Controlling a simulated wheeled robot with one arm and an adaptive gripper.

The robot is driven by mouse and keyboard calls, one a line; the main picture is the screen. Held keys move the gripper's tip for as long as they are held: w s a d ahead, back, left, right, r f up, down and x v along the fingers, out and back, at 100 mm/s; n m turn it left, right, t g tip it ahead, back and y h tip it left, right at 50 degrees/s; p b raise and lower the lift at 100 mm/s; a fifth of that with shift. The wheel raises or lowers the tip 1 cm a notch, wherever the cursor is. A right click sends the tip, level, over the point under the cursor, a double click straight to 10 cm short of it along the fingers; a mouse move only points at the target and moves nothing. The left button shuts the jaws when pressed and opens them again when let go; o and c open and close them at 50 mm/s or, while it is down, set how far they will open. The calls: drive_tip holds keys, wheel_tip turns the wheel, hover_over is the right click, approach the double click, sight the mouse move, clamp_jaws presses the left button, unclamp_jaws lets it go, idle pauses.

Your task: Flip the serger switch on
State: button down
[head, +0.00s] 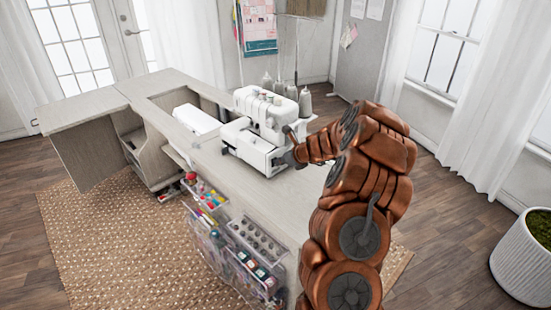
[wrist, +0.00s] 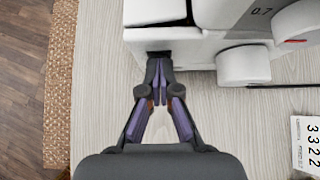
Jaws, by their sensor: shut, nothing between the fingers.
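The white serger (head: 262,125) stands on the cabinet top, with spools of thread behind it. In the wrist view its white body (wrist: 195,48) fills the upper part, with a dark recess low on its side just beyond my fingertips. My gripper (wrist: 158,66) is shut and empty, its fingertips at this dark spot; I cannot tell whether they touch it. In the head view my gripper (head: 284,160) is at the serger's right side, low above the cabinet top. The switch itself is not clearly visible, being hidden by the fingertips or too dark to make out.
The pale wooden cabinet top (head: 240,182) is clear in front of the serger. Clear bins (head: 255,250) with sewing supplies hang on its front. A white machine (head: 196,119) sits left of the serger. A card with numbers (wrist: 307,143) lies at right in the wrist view.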

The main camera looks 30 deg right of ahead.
drive_tip(key=shift+d+r+p, duration=0.1)
drive_tip(key=shift+r+p, duration=0.25)
drive_tip(key=shift+p, duration=0.1)
drive_tip(key=shift+w+f+b, duration=0.1)
drive_tip(key=shift+f+b, duration=0.2)
drive_tip(key=shift+b, duration=0.05)
drive_tip(key=shift+r, duration=0.1)
drive_tip(key=shift+r+p, duration=0.75)
drive_tip(key=shift+p, duration=0.2)
